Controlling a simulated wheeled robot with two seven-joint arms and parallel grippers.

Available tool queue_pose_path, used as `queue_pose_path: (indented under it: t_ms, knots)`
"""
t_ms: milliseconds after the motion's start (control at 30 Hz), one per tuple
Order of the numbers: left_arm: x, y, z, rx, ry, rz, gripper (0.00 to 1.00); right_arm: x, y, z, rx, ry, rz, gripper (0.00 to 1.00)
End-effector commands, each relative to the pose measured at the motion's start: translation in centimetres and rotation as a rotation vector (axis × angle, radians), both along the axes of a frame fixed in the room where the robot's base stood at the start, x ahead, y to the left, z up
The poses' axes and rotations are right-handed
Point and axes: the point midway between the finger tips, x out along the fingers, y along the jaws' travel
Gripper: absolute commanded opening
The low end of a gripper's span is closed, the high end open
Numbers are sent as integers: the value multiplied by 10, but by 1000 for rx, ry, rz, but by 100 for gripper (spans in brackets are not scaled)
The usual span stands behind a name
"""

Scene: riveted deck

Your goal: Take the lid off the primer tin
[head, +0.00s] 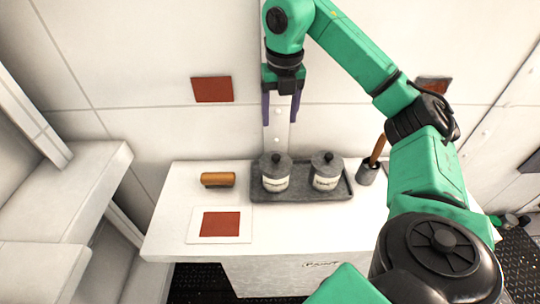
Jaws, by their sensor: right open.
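Two white tins with dark grey knobbed lids stand upright on a grey tray (301,195): a left tin (275,183) and a right tin (325,183). Each has a label too small to read, so I cannot tell which is the primer tin. The left tin's lid (276,163) and the right tin's lid (326,163) are both on. My right gripper (281,120) points down, open and empty, above the left tin and clear of its knob. My left gripper is out of view.
A brown block-like object (217,179) lies left of the tray. A white sheet with a red square (221,223) lies in front of it. A grey cup (367,172) with a wooden handle stands right of the tray. The white table (170,215) is bare at left.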

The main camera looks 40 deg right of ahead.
Motion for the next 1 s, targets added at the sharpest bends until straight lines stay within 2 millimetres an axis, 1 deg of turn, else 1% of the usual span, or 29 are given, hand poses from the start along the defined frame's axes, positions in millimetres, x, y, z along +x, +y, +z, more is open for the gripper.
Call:
queue_pose_path:
  t_ms: [67, 200, 300, 333, 467, 633, 733, 800, 967, 1000]
  knots:
    - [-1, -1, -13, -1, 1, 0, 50, -1, -2, -17, -5, 9, -4, 67]
    - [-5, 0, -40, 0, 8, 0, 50, 3, -2, -58, -1, 11, -1, 67]
    - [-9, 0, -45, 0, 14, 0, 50, 6, -3, -78, -1, 9, 1, 67]
    - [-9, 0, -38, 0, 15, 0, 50, 6, -4, -78, -4, 9, 1, 67]
    - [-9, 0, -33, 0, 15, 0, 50, 8, -4, -92, -2, 6, 3, 67]
    - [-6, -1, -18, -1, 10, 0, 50, 10, -3, -121, -1, 10, 3, 67]
    - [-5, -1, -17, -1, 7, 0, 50, 12, -3, -137, -1, 6, 4, 67]
    - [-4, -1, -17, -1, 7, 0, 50, 13, -3, -142, -1, 4, 4, 67]
    - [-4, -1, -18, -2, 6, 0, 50, 13, -3, -143, -1, 2, 5, 67]
    - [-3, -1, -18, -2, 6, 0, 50, 13, -3, -143, -1, 2, 5, 52]
